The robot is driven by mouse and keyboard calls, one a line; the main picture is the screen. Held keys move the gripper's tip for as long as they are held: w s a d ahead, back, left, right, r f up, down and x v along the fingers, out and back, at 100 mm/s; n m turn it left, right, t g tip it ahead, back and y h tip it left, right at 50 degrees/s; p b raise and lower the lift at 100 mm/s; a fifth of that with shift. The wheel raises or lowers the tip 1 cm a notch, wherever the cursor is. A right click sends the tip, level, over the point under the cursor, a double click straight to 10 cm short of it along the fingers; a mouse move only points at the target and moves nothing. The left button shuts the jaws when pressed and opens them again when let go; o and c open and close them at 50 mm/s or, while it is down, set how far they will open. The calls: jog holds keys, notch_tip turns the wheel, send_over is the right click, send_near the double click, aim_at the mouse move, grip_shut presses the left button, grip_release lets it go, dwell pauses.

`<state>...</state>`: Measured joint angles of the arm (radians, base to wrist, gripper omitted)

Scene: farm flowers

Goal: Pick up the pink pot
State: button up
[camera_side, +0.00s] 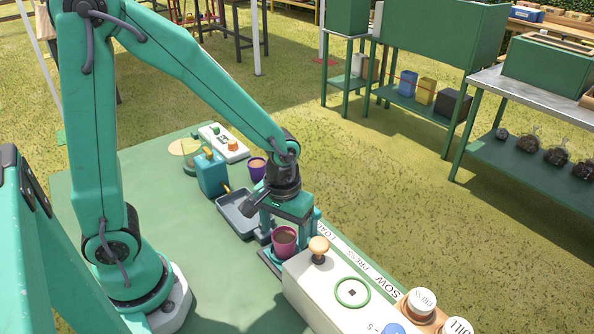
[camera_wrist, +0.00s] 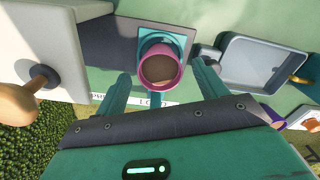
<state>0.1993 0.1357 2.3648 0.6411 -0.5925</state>
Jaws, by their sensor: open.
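The pink pot (camera_side: 285,240) stands upright with brown soil in it, on a small pad beside the white console. In the wrist view the pink pot (camera_wrist: 160,70) is near the top middle, on a teal square on a dark plate (camera_wrist: 122,36). My gripper (camera_side: 283,222) is open right at the pot. In the wrist view the two fingers of my gripper (camera_wrist: 163,85) reach to either side of the pot, with gaps between them and its rim. Whether a finger touches the pot's lower side cannot be told.
A white console (camera_side: 325,285) with a wooden knob (camera_side: 319,247) stands close to the right of the pot. A grey tray (camera_side: 236,214) lies to the left. A purple pot (camera_side: 257,169) and a blue container (camera_side: 211,174) stand further back. The green table's front is clear.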

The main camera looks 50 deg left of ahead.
aim_at(284, 240)
jog(key=shift+f, duration=1.1)
jog(key=shift+c, duration=0.2)
jog(key=c, duration=1.1)
jog(key=shift+r, duration=0.1)
jog(key=shift+r, duration=4.95)
